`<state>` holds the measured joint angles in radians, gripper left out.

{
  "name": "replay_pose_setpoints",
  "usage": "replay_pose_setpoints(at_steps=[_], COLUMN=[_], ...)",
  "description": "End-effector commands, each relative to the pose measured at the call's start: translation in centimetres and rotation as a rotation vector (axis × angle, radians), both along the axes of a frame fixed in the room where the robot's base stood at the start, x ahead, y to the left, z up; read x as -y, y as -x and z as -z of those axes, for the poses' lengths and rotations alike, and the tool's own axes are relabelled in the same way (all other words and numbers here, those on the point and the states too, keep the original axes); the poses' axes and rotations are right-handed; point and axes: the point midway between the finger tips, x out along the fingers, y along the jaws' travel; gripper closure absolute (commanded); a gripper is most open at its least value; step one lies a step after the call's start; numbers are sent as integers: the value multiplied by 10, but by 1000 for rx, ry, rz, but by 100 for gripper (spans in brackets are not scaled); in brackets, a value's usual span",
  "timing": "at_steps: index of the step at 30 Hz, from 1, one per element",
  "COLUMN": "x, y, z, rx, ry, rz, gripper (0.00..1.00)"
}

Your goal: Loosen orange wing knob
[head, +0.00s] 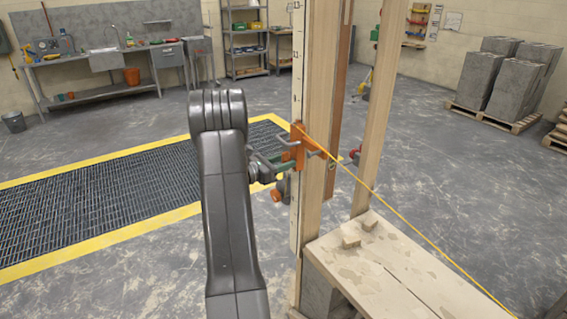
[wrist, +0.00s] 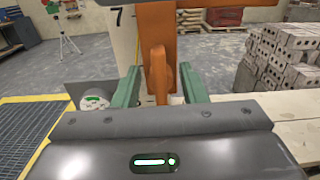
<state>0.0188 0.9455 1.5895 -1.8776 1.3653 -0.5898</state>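In the head view the orange clamp (head: 298,146) sits on the wooden post (head: 318,90). My gripper (wrist: 160,88) has its two green fingers on either side of the knob, with a narrow gap visible on each side. It looks open around the knob, not closed on it. In the head view my gripper (head: 272,162) is at the clamp's left side, and the knob itself is hard to make out there.
A yellow string (head: 400,218) runs from the clamp down to the right. A plank bench (head: 440,275) lies right of the post. A white numbered staff (head: 297,70) runs along the post. Bricks (wrist: 282,60) are stacked at right. The floor grate (head: 100,200) lies left.

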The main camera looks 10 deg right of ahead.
Motion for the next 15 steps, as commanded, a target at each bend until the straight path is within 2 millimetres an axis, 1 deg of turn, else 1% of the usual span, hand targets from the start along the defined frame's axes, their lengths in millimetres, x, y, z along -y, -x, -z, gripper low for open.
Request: replay_pose_setpoints(at_steps=[10, 13, 15], x=[-2, -9, -20], y=[1, 3, 6], z=[1, 2, 2], rx=[0, 1, 2], ry=[-1, -1, -1], rz=[0, -2, -4], gripper=[55, 55, 55])
